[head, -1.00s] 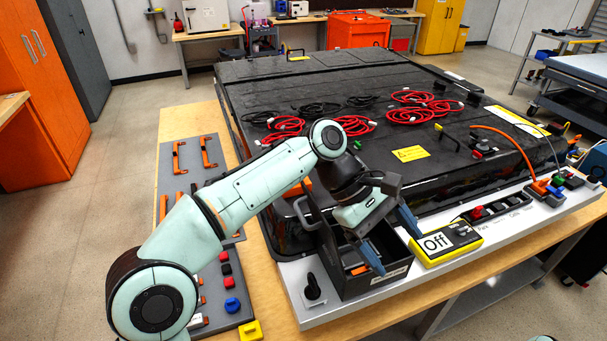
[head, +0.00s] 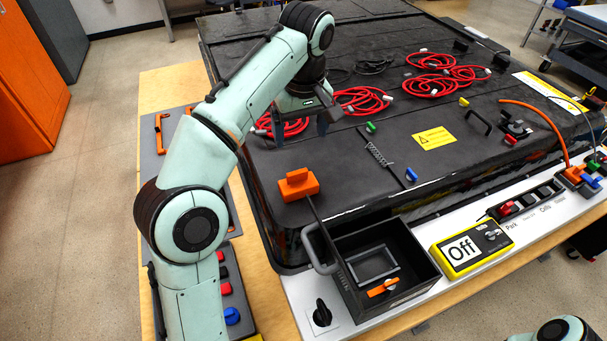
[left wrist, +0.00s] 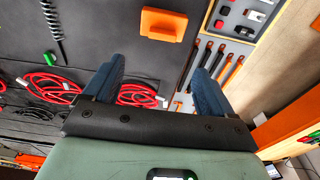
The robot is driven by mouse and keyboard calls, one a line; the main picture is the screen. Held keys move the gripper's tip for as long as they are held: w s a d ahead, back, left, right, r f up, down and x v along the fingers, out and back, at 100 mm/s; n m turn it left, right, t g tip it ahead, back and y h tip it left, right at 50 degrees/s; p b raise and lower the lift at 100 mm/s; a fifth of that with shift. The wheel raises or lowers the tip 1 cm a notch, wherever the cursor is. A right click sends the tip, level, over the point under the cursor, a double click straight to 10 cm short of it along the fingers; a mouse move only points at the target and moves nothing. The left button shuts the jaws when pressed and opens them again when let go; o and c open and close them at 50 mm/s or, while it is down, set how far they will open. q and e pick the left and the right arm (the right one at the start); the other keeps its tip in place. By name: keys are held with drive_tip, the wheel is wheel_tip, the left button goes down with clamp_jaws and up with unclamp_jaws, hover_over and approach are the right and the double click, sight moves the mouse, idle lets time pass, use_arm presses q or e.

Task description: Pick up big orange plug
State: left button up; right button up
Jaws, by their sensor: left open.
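The big orange plug (head: 298,184) sits on the near left corner of the black battery pack, with a dark strip running from it toward the black bin. It also shows in the left wrist view (left wrist: 163,24), beyond the fingertips and roughly centred between them. My left gripper (head: 300,120) is over the pack, farther back than the plug and apart from it. Its blue fingers are spread with nothing between them, as the left wrist view shows (left wrist: 163,70). My right gripper is out of view.
A black bin (head: 420,262) with a small orange-handled part (head: 383,288) stands in front of the pack. A yellow "Off" meter (head: 471,249) lies right of it. Red cables (head: 360,101) lie on the pack, with a small green piece (head: 370,127) and a spring nearby.

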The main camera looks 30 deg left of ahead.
use_arm(q)
hover_over(298, 174)
drive_tip(key=f, duration=0.7)
drive_tip(key=shift+s+d+f, duration=0.15)
drive_tip(key=shift+s, duration=0.05)
wheel_tip(298, 174, down, 5)
drive_tip(key=shift+r, duration=0.2)
drive_tip(key=shift+w+f, duration=0.2)
drive_tip(key=shift+f, duration=0.3)
clamp_jaws()
drive_tip(key=shift+r, duration=0.1)
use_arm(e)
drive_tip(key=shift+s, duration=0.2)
use_arm(q)
drive_tip(key=shift+r, duration=0.1)
wheel_tip(298, 174, up, 10)
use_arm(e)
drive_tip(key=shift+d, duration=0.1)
